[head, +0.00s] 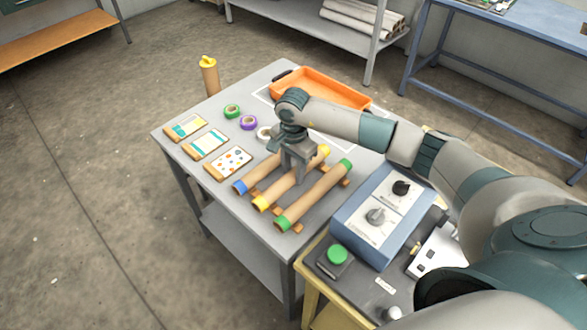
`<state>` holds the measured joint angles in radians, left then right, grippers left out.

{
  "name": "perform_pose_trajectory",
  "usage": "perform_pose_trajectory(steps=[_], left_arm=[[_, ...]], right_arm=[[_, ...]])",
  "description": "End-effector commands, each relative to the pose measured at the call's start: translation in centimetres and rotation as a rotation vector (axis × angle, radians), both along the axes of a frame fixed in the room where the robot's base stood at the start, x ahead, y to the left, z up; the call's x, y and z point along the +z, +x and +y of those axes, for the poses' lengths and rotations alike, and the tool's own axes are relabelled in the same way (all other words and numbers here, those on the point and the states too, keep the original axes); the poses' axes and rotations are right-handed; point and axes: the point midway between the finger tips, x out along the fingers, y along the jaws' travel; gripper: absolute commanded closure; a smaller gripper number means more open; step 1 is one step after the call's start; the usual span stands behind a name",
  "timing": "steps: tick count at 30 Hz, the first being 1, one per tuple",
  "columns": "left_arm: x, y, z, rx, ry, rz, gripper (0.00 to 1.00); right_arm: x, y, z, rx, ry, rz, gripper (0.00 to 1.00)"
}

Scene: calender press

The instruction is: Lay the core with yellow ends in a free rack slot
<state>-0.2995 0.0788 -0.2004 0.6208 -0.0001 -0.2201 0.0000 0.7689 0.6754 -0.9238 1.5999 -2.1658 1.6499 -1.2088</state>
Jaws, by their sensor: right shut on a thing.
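The core with yellow ends (278,189) is a brown tube with a yellow band at each end. It lies over the wooden rack (298,227), between the core with blue ends (262,176) and the core with green ends (312,195). My right gripper (298,172) points down and is shut on the yellow-ended core near its middle. I cannot tell whether this core touches the rack. The rack is mostly hidden under the cores; only bar ends show. My left gripper is not in view.
An orange tray (345,94) stands at the back of the grey table (228,221). Tape rolls (248,122) and sample cards (228,163) lie left. A brown cylinder with a yellow top (209,75) stands at the far-left edge. A blue control box (380,215) is right.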

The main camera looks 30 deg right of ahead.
Motion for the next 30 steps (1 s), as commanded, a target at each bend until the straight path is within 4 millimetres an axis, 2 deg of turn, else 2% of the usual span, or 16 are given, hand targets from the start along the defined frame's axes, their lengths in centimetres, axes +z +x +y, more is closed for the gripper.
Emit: perform_pose_trajectory(steps=[9, 10, 12, 26, 30], left_arm=[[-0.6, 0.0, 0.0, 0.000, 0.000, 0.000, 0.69], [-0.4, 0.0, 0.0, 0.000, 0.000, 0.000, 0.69], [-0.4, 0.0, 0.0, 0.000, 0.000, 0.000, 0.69], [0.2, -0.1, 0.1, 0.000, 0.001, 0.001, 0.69], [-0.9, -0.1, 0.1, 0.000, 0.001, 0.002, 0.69]], right_arm=[[-0.4, 0.0, 0.0, 0.000, 0.000, 0.000, 0.91], [-0.3, 0.0, 0.0, 0.000, 0.000, 0.000, 0.61], [-0.2, 0.0, 0.0, 0.000, 0.000, 0.000, 0.49], [0.2, 0.0, 0.0, 0.000, 0.000, 0.000, 0.49], [1.3, 0.1, -0.1, 0.000, -0.001, -0.004, 0.49]])
